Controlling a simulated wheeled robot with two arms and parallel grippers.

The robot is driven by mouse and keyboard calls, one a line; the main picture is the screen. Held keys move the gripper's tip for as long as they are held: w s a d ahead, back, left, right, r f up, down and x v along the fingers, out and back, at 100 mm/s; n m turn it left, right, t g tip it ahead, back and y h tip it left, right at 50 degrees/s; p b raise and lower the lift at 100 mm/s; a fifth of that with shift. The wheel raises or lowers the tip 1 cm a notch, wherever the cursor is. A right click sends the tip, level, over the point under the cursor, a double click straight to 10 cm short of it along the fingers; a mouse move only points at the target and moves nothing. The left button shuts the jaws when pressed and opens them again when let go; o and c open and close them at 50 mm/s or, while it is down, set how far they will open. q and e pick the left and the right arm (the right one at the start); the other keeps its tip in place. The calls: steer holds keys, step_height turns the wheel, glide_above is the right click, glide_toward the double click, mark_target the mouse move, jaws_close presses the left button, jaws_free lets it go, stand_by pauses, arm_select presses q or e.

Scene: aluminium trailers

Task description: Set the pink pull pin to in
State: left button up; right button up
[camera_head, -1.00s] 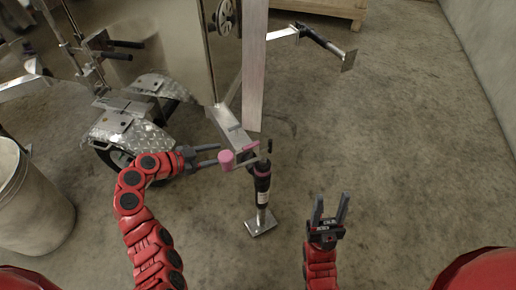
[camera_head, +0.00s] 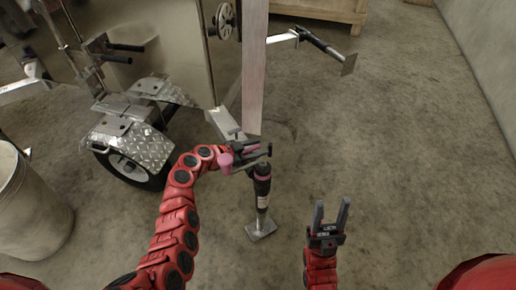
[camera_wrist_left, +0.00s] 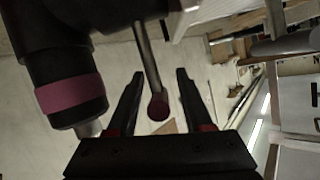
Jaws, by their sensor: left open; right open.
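The jack (camera_head: 262,190) stands upright on its foot plate at the trailer tongue, with a pink band around its body. The band shows large at left in the left wrist view (camera_wrist_left: 70,94). A pink cylindrical knob (camera_head: 225,161) is beside the jack's top. My left gripper (camera_head: 262,147) is at the jack's top and partly covers it. In the left wrist view its open fingers (camera_wrist_left: 160,74) lie either side of a thin rod with a dark pink ball end (camera_wrist_left: 158,106). I cannot tell which pink part is the pull pin. My right gripper (camera_head: 331,205) is open and empty, right of the jack.
A trailer wheel with a diamond-plate fender (camera_head: 130,135) is left of the jack. A grey bin (camera_head: 30,205) stands at far left. A second tongue with a jack (camera_head: 320,42) is behind. The concrete floor to the right is clear.

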arm_select(q)
steer(key=shift+w+d, duration=0.1)
steer(key=shift+d, duration=0.1)
jaws_close()
stand_by(1.4)
